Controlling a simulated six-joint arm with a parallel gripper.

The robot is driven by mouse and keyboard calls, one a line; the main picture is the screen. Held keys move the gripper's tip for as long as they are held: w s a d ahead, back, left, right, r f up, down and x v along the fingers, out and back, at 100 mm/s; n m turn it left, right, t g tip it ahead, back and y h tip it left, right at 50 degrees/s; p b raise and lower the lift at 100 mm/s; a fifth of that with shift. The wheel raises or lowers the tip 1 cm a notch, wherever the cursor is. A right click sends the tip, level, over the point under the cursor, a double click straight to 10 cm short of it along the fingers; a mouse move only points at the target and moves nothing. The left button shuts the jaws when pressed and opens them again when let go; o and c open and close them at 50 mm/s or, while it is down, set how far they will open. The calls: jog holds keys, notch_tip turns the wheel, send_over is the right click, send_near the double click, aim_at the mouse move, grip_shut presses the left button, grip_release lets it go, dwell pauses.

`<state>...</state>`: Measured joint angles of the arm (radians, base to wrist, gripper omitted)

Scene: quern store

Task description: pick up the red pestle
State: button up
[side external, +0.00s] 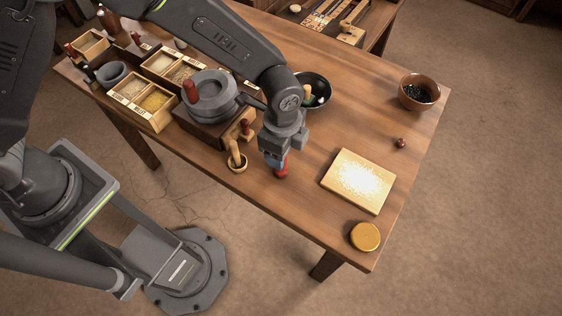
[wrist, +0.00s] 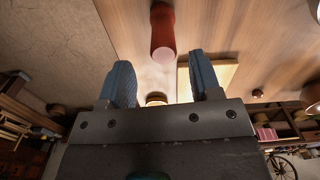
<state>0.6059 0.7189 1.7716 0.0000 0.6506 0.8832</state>
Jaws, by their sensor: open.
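The red pestle (side external: 281,171) is on the table, directly below and beside my gripper (side external: 273,163) in the side view, which hides part of it. I cannot tell there whether it touches a finger. In the wrist view the red pestle (wrist: 162,28) has a paler, pinkish near end and lies beyond the fingertips, roughly in line with the gap between them. My gripper's two blue fingers (wrist: 163,72) are apart, with no object between them.
A pale board (side external: 340,192) and a yellow round lid (side external: 365,236) are to the right. A small mortar (side external: 238,167) with a pestle and a stone quern (side external: 222,108) are to the left. A brown bowl (side external: 419,103) and dark bowl (side external: 325,92) stand further back.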

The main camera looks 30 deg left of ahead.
jog(key=f, duration=0.5)
jog(key=shift+w+a+f, duration=0.1)
jog(key=shift+w+a, duration=0.1)
jog(key=shift+a, duration=0.05)
jog(key=c, duration=1)
